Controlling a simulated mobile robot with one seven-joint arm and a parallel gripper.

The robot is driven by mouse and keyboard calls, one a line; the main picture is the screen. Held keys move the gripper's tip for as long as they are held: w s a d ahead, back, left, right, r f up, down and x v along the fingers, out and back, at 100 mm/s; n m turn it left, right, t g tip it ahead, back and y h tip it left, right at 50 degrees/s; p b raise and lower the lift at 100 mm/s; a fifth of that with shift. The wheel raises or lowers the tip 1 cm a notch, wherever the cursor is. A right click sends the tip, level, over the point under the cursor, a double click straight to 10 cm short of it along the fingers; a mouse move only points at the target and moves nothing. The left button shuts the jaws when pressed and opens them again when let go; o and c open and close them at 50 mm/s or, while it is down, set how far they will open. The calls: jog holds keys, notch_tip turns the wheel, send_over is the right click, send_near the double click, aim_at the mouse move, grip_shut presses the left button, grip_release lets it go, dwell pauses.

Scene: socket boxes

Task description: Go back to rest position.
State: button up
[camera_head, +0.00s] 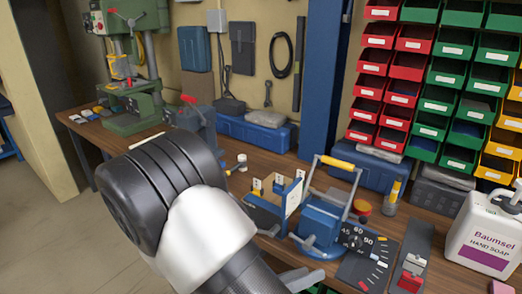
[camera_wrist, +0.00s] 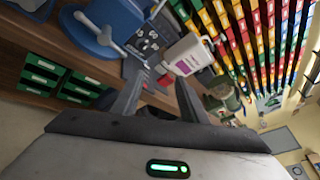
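My gripper (camera_wrist: 160,84) shows in the wrist view with its two dark fingers apart and nothing between them. It is out beyond the bench's front edge, with the bench behind the fingertips. In the head view my black and white arm covers the lower left and middle of the picture. The gripper itself is mostly hidden there behind the arm. No object is held.
The wooden bench (camera_head: 262,165) carries a blue device with a yellow handle (camera_head: 325,222), a dial panel (camera_head: 368,250), a soap bottle (camera_head: 484,238) and a green drill press (camera_head: 133,60). Green drawers (camera_wrist: 42,68) sit under the bench. Open floor (camera_head: 50,215) lies left.

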jog(key=s+d+r+m+g+y+p, duration=0.1)
jog(key=s+d+r+m+g+y, duration=0.25)
jog(key=r+m, duration=0.4)
jog(key=s+d+r+m+g+y+p, duration=0.1)
jog(key=s+d+r+m+g+y, duration=0.25)
jog(key=m, duration=0.65)
jog(key=s+a+r+m+t+y+p, duration=0.1)
jog(key=r+m+t+y, duration=0.1)
jog(key=r+m, duration=0.5)
jog(key=s+a+r+m+t+y+p, duration=0.1)
jog(key=a+r+m+t+y+p, duration=0.1)
jog(key=r+m+y, duration=0.3)
notch_tip(320, 180, up, 5)
jog(key=shift+s+a+f+m+t, duration=0.25)
jog(key=shift+m+t, duration=0.35)
jog(key=shift+m, duration=0.65)
